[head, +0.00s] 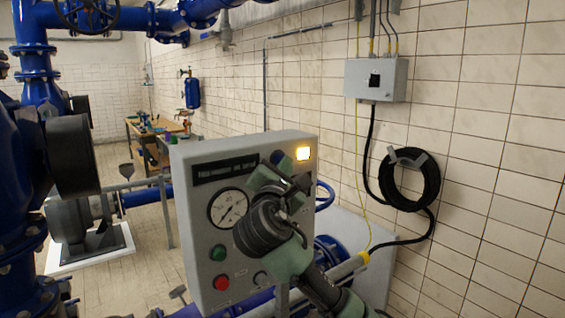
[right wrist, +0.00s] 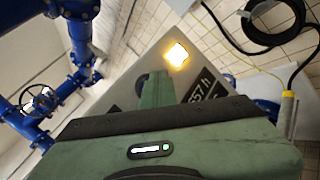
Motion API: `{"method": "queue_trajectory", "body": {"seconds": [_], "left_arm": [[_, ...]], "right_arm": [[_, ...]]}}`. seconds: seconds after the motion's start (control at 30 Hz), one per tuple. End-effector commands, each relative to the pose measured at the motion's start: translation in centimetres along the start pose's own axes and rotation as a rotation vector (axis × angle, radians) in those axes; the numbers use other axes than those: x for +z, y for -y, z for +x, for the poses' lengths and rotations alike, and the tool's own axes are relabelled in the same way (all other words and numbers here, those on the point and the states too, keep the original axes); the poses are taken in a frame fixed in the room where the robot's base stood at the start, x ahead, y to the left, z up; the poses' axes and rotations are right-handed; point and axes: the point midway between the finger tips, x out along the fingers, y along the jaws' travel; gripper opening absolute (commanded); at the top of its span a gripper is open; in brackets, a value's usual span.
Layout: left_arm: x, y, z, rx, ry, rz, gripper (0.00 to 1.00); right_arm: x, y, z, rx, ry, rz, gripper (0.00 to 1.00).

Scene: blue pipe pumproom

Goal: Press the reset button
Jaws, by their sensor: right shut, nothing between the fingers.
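The grey control panel (head: 190,170) stands in the middle of the head view. It has a round gauge (head: 229,208), a green button (head: 218,253), a red button (head: 221,283), a dark blue round button (head: 277,157) and a lit yellow lamp (head: 303,153). No readable label shows which one is the reset button. My right gripper (head: 281,172) is shut and empty at the panel's upper right, just by the blue button and partly covering it. I cannot tell whether it touches. In the right wrist view the shut fingers (right wrist: 153,88) point at the panel beside the lit lamp (right wrist: 177,55). My left gripper is out of view.
A grey wall box (head: 376,80) and a coiled black hose (head: 409,180) are on the tiled wall at right. Blue pipes and a dark round flange (head: 72,158) stand at left. A workbench (head: 155,135) is far back.

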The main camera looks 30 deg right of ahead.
Motion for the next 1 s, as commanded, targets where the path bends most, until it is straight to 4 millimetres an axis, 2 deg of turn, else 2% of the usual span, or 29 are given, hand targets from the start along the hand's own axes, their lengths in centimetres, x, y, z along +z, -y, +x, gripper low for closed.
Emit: {"method": "queue_trajectory", "body": {"seconds": [1.0], "left_arm": [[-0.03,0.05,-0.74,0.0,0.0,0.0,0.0]], "right_arm": [[-0.53,-0.54,0.65,0.002,-0.001,0.0,0.0]]}}
